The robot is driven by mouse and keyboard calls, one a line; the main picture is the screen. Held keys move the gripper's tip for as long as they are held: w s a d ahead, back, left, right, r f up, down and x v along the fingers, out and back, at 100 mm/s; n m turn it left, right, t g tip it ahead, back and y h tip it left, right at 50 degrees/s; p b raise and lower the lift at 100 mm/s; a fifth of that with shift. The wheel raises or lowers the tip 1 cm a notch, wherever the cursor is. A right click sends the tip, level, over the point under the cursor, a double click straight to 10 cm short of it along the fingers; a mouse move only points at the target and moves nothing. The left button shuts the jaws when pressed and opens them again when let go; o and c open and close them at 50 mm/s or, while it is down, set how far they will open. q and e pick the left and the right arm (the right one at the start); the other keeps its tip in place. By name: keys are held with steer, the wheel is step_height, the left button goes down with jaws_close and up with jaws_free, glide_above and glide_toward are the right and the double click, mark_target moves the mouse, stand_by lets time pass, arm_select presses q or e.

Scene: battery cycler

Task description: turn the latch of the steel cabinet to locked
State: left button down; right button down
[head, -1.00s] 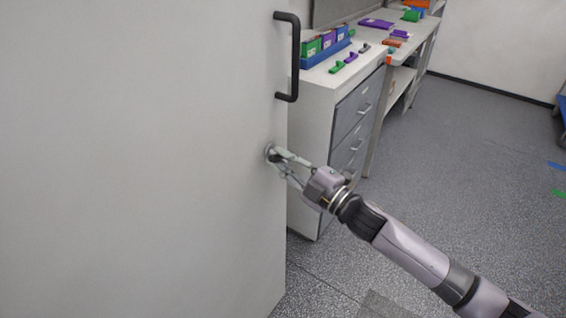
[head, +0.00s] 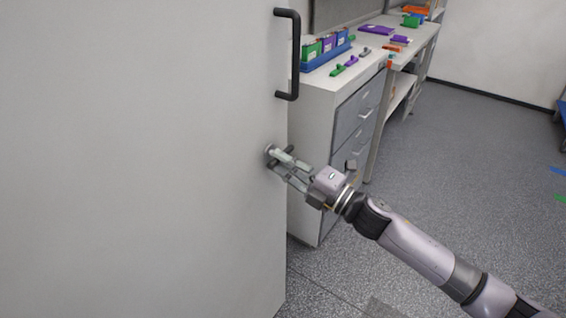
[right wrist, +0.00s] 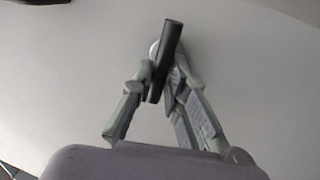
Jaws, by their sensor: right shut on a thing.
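The steel cabinet (head: 140,160) is a tall pale grey panel that fills the left of the head view. Its latch (head: 268,151) is a small round fitting with a dark bar, near the door's right edge and below the handle. My right gripper (head: 277,158) is at the latch, with its fingers shut on it. In the right wrist view the latch's black bar (right wrist: 166,55) stands tilted between the fingertips (right wrist: 164,84), its top leaning right. The fingers partly hide the round base. My left gripper is not in view.
A black handle (head: 294,60) sticks out from the door above the latch. A white drawer unit (head: 312,125) stands close behind the door's edge, with a blue bin (head: 325,55) and small parts on top.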

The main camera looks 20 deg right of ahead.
steer(key=shift+r, duration=0.15)
steer(key=c, duration=1.6)
jaws_free()
steer(key=shift+s+d, duration=0.1)
steer(key=v, duration=1.1)
steer(key=shift+s+d, duration=0.25)
steer(key=shift+s, duration=0.05)
